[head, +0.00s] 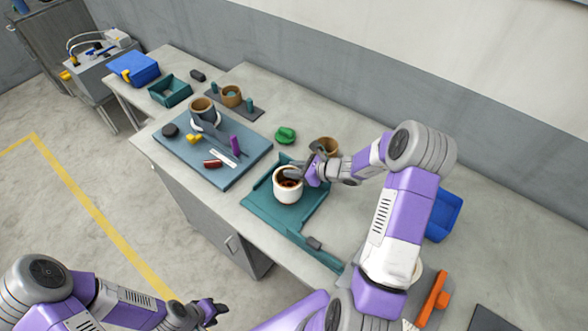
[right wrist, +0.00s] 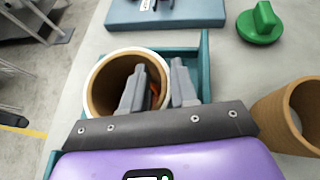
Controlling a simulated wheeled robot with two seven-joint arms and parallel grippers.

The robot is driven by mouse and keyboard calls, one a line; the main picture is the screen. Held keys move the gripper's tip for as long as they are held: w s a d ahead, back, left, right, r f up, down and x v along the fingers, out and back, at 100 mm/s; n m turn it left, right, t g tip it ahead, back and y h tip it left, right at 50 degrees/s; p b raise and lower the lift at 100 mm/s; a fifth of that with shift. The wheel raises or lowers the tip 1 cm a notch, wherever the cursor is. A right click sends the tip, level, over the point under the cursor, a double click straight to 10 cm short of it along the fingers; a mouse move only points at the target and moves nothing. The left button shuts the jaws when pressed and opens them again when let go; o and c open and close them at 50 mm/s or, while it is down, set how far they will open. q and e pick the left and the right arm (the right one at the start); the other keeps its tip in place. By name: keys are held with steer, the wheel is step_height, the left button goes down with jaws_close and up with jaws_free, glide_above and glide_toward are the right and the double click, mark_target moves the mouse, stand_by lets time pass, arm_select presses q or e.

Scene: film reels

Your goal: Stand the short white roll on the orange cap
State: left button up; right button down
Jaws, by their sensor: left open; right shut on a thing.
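The short white roll (head: 287,194) is white outside and brown inside. It is upright or nearly so over the teal tray. My right gripper (head: 302,176) is shut on its wall; in the right wrist view one finger of the gripper (right wrist: 160,66) is inside the roll (right wrist: 97,88) and one outside. A bit of orange (right wrist: 154,90) shows inside the roll, beside the finger; it may be the orange cap, mostly hidden. I cannot tell whether the roll touches what is below. My left gripper (head: 213,312) is open and empty, low over the floor.
The teal tray (head: 262,205) lies on the grey bench. A brown roll (head: 327,146) and a green knobbed piece (head: 285,135) stand behind it. A blue-grey board (head: 235,172) with several items is to the left. A blue bin (head: 443,214) is to the right.

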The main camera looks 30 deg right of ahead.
steer(key=shift+f, duration=0.3)
steer(key=c, duration=1.2)
jaws_free()
steer(key=shift+o, duration=0.2)
steer(key=p+v, duration=0.4)
steer(key=v, duration=0.7)
